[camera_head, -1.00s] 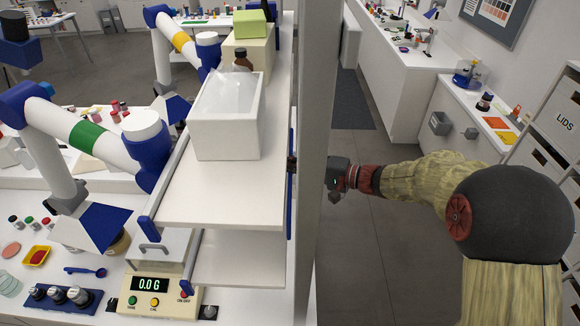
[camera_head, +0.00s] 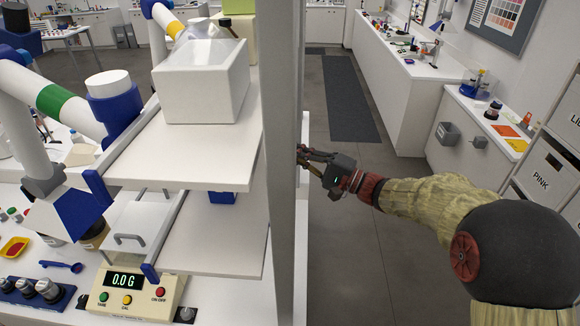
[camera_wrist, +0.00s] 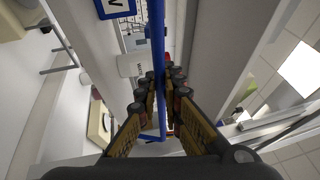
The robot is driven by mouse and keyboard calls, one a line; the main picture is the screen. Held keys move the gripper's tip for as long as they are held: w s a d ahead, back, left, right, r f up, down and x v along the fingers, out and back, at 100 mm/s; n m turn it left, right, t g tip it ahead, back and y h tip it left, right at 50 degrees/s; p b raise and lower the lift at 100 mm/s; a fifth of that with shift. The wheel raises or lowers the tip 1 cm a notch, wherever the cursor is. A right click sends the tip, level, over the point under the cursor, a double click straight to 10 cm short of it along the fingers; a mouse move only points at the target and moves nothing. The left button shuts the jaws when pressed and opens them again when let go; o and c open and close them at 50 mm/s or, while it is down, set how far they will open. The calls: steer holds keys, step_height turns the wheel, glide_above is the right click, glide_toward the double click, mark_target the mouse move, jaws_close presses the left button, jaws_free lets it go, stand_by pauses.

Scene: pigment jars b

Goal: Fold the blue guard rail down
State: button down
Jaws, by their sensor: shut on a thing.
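The blue guard rail (camera_wrist: 157,50) shows in the wrist view as a long, thin bar running down the picture between my fingers, with a short cross-piece near its lower end. My gripper (camera_wrist: 160,92) is shut on it, with dark, ribbed fingers on both sides. In the head view my gripper (camera_head: 303,156) reaches left to the right edge of a tall white post (camera_head: 283,150). The post hides the rail and what the fingertips touch there.
Left of the post, a white shelf (camera_head: 190,155) carries a white bin (camera_head: 203,95). A scale (camera_head: 130,295) stands below at the left. Blue-and-white arms (camera_head: 70,105) stand beyond the shelf. The grey floor (camera_head: 350,215) right of the post is open.

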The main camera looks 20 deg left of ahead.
steer(key=d+f+m+t+y+b, duration=0.1)
steer(key=d+f+b, duration=0.1)
steer(key=b, duration=0.6)
steer(key=w+d+f+m+t+y+b, duration=0.1)
steer(key=d+f+y+b, duration=0.1)
steer(key=f+b, duration=0.3)
steer(key=shift+d+f+m+y+b, duration=0.3)
steer(key=shift+d+b, duration=0.15)
steer(key=shift+b, duration=1.2)
steer(key=shift+w, duration=0.1)
steer(key=c, duration=2)
jaws_free()
steer(key=shift+c, duration=0.2)
steer(key=shift+o, duration=0.6)
steer(key=shift+d, duration=0.1)
